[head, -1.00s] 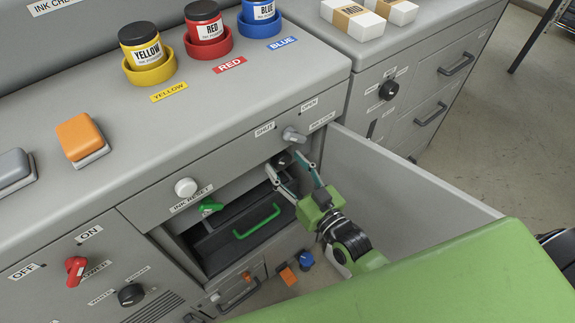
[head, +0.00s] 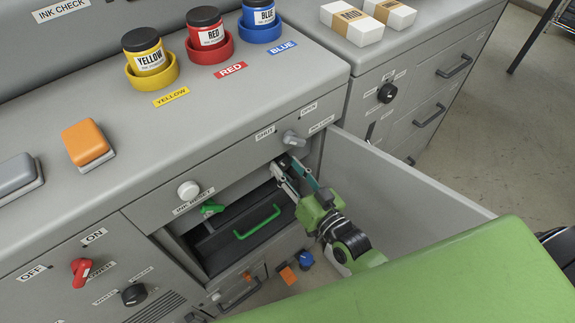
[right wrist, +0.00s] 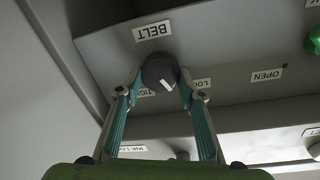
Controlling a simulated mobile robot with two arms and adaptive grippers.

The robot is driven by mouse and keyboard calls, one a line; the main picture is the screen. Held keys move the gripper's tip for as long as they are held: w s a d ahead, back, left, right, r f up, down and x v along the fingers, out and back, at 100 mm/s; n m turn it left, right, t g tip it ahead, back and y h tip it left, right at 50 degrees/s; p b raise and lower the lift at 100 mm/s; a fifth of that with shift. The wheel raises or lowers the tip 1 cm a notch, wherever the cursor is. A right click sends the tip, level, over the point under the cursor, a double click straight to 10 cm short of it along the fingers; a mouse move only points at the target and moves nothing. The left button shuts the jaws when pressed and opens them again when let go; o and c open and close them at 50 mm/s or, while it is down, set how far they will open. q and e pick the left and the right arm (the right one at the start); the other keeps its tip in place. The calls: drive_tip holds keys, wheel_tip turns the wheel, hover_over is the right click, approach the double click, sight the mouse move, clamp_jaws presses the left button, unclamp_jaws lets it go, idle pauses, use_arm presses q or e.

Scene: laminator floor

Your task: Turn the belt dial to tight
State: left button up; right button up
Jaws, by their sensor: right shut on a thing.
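The belt dial (right wrist: 159,70) is a dark round knob with a white pointer line, under the upside-down BELT label (right wrist: 152,31) in the right wrist view. Its line points down and right in that view, toward the partly hidden label starting LOO (right wrist: 201,83). Another label (right wrist: 122,91) at the left is mostly covered by a finger. My right gripper (right wrist: 158,82) is shut on the dial, one fingertip on each side. In the head view my right gripper (head: 286,162) reaches inside the open cabinet and mostly hides the dial. My left gripper is not in view.
The open cabinet door (head: 395,185) stands just right of my right arm. Inside the cabinet are a green handle (head: 257,222) and a small green lever (head: 211,208). A grey latch knob (head: 293,138) sits above the opening, and a white knob (head: 188,189) to its left.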

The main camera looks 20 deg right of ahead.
drive_tip(key=m+p, duration=0.1)
drive_tip(key=m, duration=0.1)
drive_tip(key=shift+d+r+m, duration=0.1)
drive_tip(key=shift+m, duration=0.3)
drive_tip(key=m+p, duration=0.1)
drive_tip(key=m, duration=0.2)
drive_tip(key=shift+g, duration=0.3)
drive_tip(key=m, duration=0.3)
drive_tip(key=shift+d+m+y, duration=0.1)
drive_tip(key=shift+m+y, duration=0.2)
drive_tip(key=shift+m+g+b, duration=0.3)
drive_tip(key=shift+m+b, duration=0.1)
drive_tip(key=shift+m, duration=1.1)
drive_tip(key=o, duration=1.1)
drive_tip(key=shift+w, duration=0.1)
